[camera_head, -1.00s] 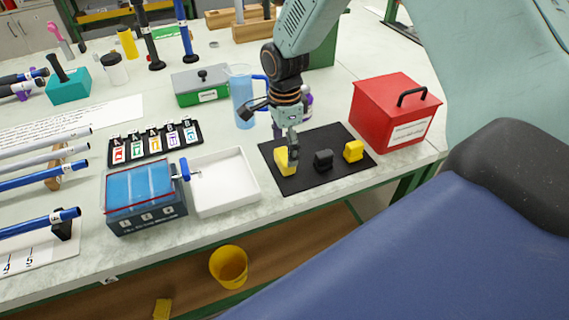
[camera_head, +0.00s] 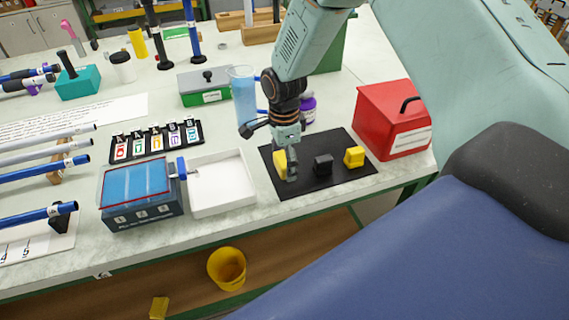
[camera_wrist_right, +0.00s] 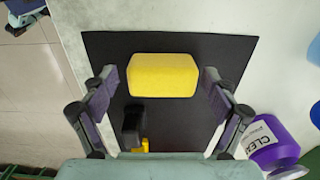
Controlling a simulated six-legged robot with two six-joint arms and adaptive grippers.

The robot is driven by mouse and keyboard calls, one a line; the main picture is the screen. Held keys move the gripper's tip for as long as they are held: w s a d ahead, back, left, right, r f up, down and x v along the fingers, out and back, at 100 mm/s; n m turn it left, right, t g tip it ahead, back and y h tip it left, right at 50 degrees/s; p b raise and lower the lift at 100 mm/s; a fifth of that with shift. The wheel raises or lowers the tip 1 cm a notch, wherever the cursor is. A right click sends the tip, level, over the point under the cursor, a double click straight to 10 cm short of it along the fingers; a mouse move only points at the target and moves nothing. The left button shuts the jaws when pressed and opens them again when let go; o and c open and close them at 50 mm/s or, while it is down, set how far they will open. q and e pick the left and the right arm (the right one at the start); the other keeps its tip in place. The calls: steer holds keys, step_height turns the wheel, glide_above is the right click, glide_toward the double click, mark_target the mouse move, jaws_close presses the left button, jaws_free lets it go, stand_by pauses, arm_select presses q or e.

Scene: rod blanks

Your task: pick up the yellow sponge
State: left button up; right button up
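The yellow sponge (camera_head: 279,162) is a block on the left part of a black mat (camera_head: 318,186). My right gripper (camera_head: 290,174) is low over it and partly covers it in the head view. In the right wrist view, the sponge (camera_wrist_right: 165,75) shows whole, and the open right gripper (camera_wrist_right: 159,84) has one finger off each of its ends. Gaps show between the fingers and the sponge, so it is not gripped. My left gripper is not in view.
On the mat, a black block (camera_head: 323,163) and a second yellow block (camera_head: 354,157) sit right of the sponge. A red box (camera_head: 392,119) stands further right, a white tray (camera_head: 222,184) left.

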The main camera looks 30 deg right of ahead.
mark_target(284, 159)
steer(key=shift+w+d+f, duration=0.1)
steer(key=shift+w, duration=0.05)
steer(key=c, duration=0.3)
steer(key=shift+c, duration=2.4)
steer(key=shift+r, duration=0.4)
step_height(284, 159, up, 9)
steer(key=shift+f+p, duration=0.2)
steer(key=shift+p, duration=0.5)
steer(key=shift+r, duration=0.35)
